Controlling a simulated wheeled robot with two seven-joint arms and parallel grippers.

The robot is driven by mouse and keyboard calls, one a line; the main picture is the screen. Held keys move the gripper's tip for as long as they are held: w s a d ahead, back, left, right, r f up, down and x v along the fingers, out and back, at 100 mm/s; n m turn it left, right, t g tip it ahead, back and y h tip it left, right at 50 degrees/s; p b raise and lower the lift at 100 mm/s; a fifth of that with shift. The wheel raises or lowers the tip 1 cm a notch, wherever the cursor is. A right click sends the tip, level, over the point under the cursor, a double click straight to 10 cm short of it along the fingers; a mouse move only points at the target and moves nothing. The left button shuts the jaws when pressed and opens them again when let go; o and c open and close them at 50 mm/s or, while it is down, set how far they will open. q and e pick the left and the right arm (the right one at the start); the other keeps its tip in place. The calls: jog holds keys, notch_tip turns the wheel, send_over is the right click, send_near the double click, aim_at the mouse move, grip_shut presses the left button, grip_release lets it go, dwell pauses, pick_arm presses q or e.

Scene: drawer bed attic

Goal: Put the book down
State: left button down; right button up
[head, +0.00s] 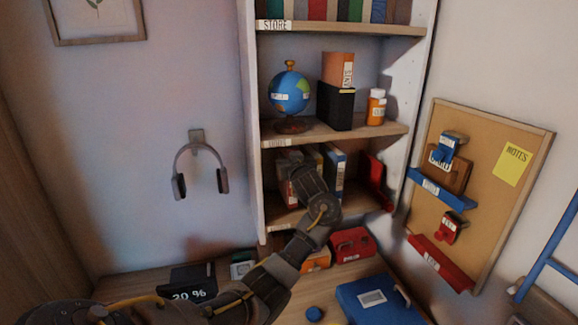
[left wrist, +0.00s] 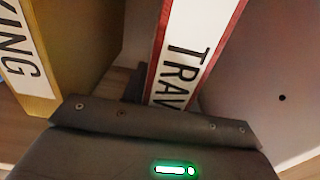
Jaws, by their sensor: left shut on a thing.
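My left gripper (head: 308,178) reaches into the lower shelf compartment of the bookcase (head: 249,150), among the books. It is shut on a red book (head: 287,160) with a white spine. In the left wrist view this book (left wrist: 184,55) shows the letters "TRAV" and rises behind the gripper's dark body; the fingertips are hidden. A yellow book (left wrist: 40,30) ending in "KING" stands to its left there, with a gap between them. A blue book (head: 337,168) stands to the right in the head view. My right gripper is not in view.
A globe (head: 289,93), a black box (head: 336,107) and an orange bottle (head: 376,107) stand on the shelf above. A red piece (head: 375,178) is at the compartment's right. Below are a red case (head: 353,245) and a blue box (head: 372,302). Headphones (head: 200,170) hang on the wall.

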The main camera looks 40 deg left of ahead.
pick_arm(q)
notch_tip(320, 180, down, 3)
jog(key=shift+f+p, duration=0.15)
jog(key=shift+p, duration=0.65)
jog(key=shift+d+f, duration=0.1)
jog(key=shift+f, duration=0.05)
jog(key=c, duration=1.1)
grip_release()
jog(key=b+v, duration=0.2)
jog(key=v, duration=1)
